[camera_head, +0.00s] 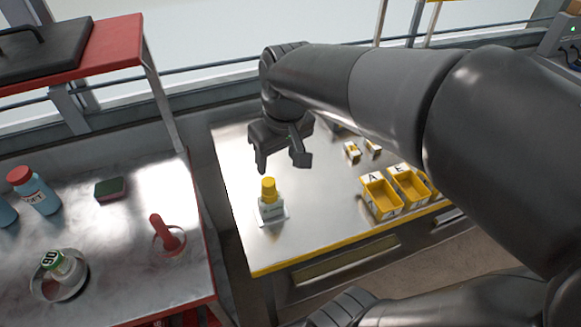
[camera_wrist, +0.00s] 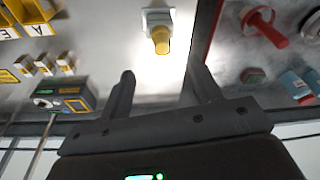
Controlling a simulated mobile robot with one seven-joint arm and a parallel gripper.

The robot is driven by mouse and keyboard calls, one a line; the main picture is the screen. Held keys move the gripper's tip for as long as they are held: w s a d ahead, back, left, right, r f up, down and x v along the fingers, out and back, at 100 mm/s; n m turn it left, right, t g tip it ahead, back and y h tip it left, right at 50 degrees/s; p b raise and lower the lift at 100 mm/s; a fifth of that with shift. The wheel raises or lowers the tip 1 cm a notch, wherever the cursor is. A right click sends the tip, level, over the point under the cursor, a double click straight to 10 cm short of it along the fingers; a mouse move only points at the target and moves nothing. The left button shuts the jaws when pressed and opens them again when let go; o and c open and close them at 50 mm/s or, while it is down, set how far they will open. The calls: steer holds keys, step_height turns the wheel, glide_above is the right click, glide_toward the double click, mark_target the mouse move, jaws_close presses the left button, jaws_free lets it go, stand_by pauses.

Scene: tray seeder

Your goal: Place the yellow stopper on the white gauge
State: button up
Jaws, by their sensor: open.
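The yellow stopper (camera_head: 268,188) stands upright on top of the white gauge (camera_head: 271,210), at the front left of the metal table. In the wrist view the yellow stopper (camera_wrist: 161,40) and the white gauge (camera_wrist: 157,15) show near the top middle, in line with each other. Whether the stopper is fully seated cannot be told. My gripper (camera_head: 281,166) is open and empty, behind and above the stopper and apart from it. In the wrist view my gripper (camera_wrist: 165,86) has its two fingers spread wide, with nothing between them.
Yellow bins (camera_head: 381,197) marked with letters stand at the table's right front. Small yellow-white items (camera_head: 352,150) lie behind them.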

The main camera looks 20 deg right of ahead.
steer(key=s+r+m+t, duration=0.2)
steer(key=s+t, duration=0.1)
steer(key=s, duration=0.5)
steer(key=shift+d+r+m+h, duration=0.2)
steer(key=shift+d+m+h, duration=0.1)
steer(key=shift+d+m, duration=0.15)
stand_by(0.8)
